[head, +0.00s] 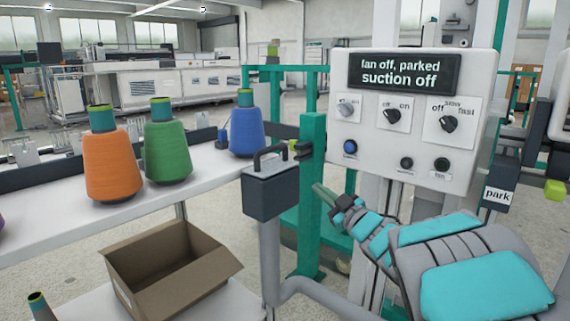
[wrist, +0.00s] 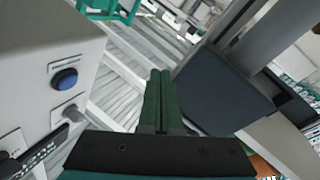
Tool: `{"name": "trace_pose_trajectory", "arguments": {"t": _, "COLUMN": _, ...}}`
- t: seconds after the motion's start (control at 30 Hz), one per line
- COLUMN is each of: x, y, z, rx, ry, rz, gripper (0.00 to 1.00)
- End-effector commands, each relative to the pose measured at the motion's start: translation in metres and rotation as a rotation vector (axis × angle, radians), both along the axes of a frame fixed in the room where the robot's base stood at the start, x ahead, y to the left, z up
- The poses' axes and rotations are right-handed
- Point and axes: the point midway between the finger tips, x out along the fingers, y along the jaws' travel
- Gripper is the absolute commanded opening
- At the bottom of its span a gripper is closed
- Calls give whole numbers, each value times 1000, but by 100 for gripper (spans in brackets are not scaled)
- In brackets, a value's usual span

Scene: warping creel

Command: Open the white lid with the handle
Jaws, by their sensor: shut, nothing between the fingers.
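The white lid (head: 270,171) lies flat and closed on a dark grey box (head: 271,196) atop a grey post, left of centre in the head view. A dark arched handle (head: 270,151) stands on the lid. My gripper (head: 319,188) is right of the box, apart from the handle, with its green fingers pointing up and left. In the wrist view its fingers (wrist: 159,78) lie together with nothing between them. A dark grey face (wrist: 215,95) shows just right of the fingers there; I cannot tell whether it is the box. The box's inside is hidden.
A green upright (head: 312,195) stands between the box and my arm. A control panel (head: 415,120) reading "suction off" is above my arm. Orange (head: 112,165), green and blue (head: 246,132) yarn cones stand on a white shelf at left. An open carton (head: 165,270) sits below.

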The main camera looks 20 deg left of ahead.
Motion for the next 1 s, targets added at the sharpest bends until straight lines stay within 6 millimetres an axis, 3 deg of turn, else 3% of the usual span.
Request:
{"name": "trace_pose_trajectory", "arguments": {"t": 0.07, "x": -16, "y": 2, "z": -6, "rx": 115, "ry": 34, "rz": 88, "gripper": 0}}
{"name": "trace_pose_trajectory", "arguments": {"t": 0.3, "x": -69, "y": -2, "z": 2, "rx": 447, "ry": 117, "rz": 357, "gripper": 0}}
{"name": "trace_pose_trajectory", "arguments": {"t": 0.47, "x": -90, "y": -8, "z": 11, "rx": 566, "ry": 140, "rz": 461, "gripper": 0}}
{"name": "trace_pose_trajectory", "arguments": {"t": 0.67, "x": -94, "y": -5, "z": 19, "rx": 597, "ry": 149, "rz": 491, "gripper": 0}}
{"name": "trace_pose_trajectory", "arguments": {"t": 1.0, "x": -77, "y": 35, "z": 46, "rx": 594, "ry": 151, "rz": 490, "gripper": 0}}
